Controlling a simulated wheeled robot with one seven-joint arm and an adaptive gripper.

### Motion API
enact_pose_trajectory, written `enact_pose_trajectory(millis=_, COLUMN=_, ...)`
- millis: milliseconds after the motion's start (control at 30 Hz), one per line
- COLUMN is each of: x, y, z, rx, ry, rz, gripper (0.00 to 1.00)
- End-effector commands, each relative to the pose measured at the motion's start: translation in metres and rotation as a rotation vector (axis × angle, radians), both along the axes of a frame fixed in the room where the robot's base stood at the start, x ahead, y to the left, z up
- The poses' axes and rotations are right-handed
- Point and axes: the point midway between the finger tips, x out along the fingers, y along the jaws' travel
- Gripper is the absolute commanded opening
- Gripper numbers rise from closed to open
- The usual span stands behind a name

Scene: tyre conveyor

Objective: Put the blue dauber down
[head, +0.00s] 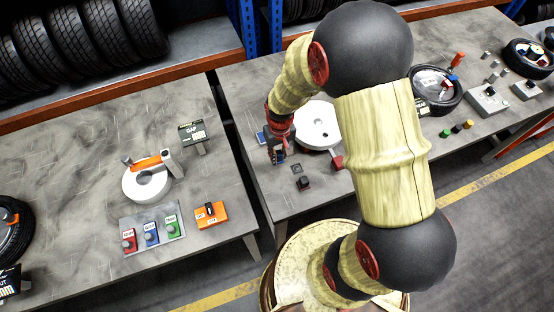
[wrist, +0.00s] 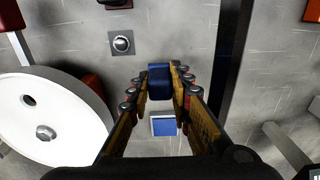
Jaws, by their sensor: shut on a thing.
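The blue dauber (wrist: 159,82) is held between the two fingertips of my gripper (wrist: 160,84) in the wrist view. In the head view my gripper (head: 277,150) is over the near-left part of the middle table, beside a white disc (head: 316,126); the dauber is too small there to make out clearly. A blue square with a pale border (wrist: 163,125) lies on the table and shows between my fingers in the wrist view. It also shows left of my gripper in the head view (head: 262,137). The gap between dauber and table is unclear.
A small plate with a round knob (wrist: 122,43) and a dark block (head: 304,183) are close to my gripper. A red block (head: 337,162) is by the disc. A gap separates the left table (head: 80,180), which carries red, blue and green blocks (head: 151,233).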

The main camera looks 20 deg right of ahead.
Motion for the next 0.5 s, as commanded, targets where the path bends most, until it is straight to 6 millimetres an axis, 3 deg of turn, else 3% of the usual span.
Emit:
enact_pose_trajectory(millis=300, x=0.002, y=0.005, z=-0.038, rx=0.000, ry=0.002, rz=0.000, gripper=0.00)
enact_pose_trajectory(millis=500, x=0.003, y=0.005, z=-0.038, rx=0.000, ry=0.000, rz=0.000, gripper=0.00)
